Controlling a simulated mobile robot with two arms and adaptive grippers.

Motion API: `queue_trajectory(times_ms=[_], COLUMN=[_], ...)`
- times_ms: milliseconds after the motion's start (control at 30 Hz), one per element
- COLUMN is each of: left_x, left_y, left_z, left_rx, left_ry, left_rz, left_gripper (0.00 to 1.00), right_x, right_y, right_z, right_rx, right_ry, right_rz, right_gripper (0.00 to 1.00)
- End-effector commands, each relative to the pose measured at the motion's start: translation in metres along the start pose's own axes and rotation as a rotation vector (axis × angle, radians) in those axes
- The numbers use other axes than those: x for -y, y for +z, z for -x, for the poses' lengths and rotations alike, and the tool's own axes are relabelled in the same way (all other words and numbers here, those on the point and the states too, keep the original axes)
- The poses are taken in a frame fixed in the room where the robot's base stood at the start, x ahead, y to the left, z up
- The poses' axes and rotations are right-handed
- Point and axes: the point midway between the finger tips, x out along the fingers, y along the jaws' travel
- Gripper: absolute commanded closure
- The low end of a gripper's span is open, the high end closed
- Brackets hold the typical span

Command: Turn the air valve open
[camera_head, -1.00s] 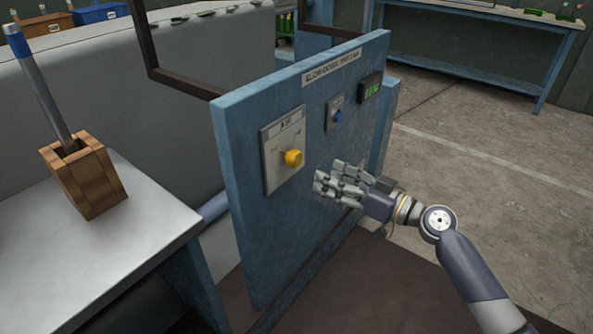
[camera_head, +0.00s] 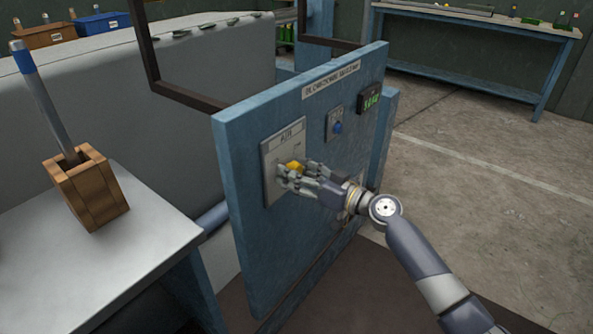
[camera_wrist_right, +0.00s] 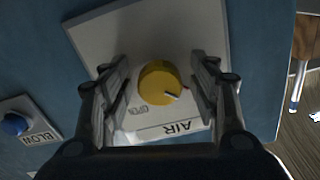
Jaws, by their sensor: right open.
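The air valve is a yellow round knob (camera_head: 295,167) on a pale plate (camera_head: 270,183) labelled AIR, fixed to the blue panel (camera_head: 245,225). In the right wrist view the knob (camera_wrist_right: 160,83) has a white pointer mark, and the word OPEN is printed on the plate to its left; the mark does not point at that word. My right gripper (camera_head: 288,179) is at the knob in the head view. In the right wrist view its open fingers (camera_wrist_right: 160,90) stand on either side of the knob, with gaps showing. My left gripper is out of view.
A blue button (camera_head: 337,127) labelled BLOW and a green-lit display (camera_head: 370,101) sit on the same panel. A wooden holder (camera_head: 90,190) with a blue-ended rod stands on the grey table (camera_head: 150,235) at left. A dark frame (camera_head: 175,90) rises behind the panel.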

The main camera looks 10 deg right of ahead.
Motion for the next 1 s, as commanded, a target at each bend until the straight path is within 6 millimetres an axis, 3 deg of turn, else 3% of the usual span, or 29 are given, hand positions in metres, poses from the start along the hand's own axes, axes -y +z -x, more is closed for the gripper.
queue_trajectory(times_ms=[67, 233, 667, 1000], left_x=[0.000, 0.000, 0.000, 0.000], left_y=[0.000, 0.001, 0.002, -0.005], left_z=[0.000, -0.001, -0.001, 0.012], left_rx=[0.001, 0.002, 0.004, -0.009], left_ry=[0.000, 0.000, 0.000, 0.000], left_rz=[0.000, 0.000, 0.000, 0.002], left_gripper=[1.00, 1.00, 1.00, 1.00], right_x=[0.000, 0.000, 0.000, 0.002], right_y=[0.000, 0.000, 0.000, 0.000], right_z=[0.000, 0.000, 0.000, 0.000], right_rx=[0.000, 0.000, -0.001, -0.001], right_ry=[0.000, 0.000, 0.000, -0.001], right_rz=[0.000, 0.000, -0.050, -0.291], right_gripper=[0.49, 0.87, 0.88, 0.88])
